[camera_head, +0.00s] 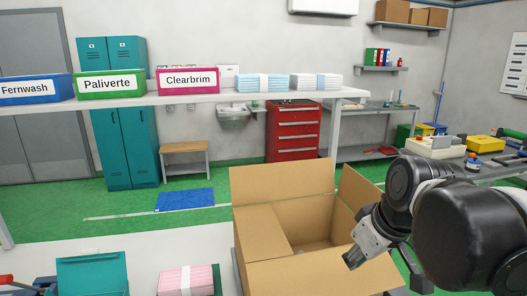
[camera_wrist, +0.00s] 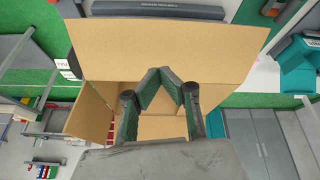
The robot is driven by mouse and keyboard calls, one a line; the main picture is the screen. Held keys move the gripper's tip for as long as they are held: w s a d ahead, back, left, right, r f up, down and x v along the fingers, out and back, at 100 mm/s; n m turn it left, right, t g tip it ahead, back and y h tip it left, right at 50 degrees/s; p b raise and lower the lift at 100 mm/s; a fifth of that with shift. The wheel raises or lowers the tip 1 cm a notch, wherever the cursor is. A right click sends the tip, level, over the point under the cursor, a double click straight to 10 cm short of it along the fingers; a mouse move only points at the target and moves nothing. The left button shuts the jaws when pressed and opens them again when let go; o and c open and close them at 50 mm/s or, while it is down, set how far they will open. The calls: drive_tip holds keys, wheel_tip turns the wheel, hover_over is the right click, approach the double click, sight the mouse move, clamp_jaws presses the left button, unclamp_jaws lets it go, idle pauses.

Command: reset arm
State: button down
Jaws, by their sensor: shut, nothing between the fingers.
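My gripper (camera_head: 354,258) hangs over the right side of an open cardboard box (camera_head: 315,278) in the head view. In the wrist view my gripper (camera_wrist: 161,78) shows its two fingers brought together at the tips, with nothing held between them. The box (camera_wrist: 205,45) fills the middle of the wrist view, with its flaps spread open around the fingers. Part of the box's right side is hidden behind my arm in the head view.
A pink-and-white stack (camera_head: 188,280) and a teal container (camera_head: 92,272) stand left of the box. A raised white shelf (camera_head: 210,98) carries the Fernwash (camera_head: 35,88), Paliverte (camera_head: 110,84) and Clearbrim (camera_head: 188,81) bins and blue-white stacks (camera_head: 262,82). A side bench (camera_head: 470,158) stands right.

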drive_tip(key=s+d+f+m+t+h, duration=0.1)
drive_tip(key=s+d+f+m+t, duration=0.1)
drive_tip(key=s+f+m, duration=0.2)
drive_tip(key=s+m, duration=0.1)
drive_tip(key=s, duration=0.2)
drive_tip(key=shift+f, duration=0.35)
idle(0.6)
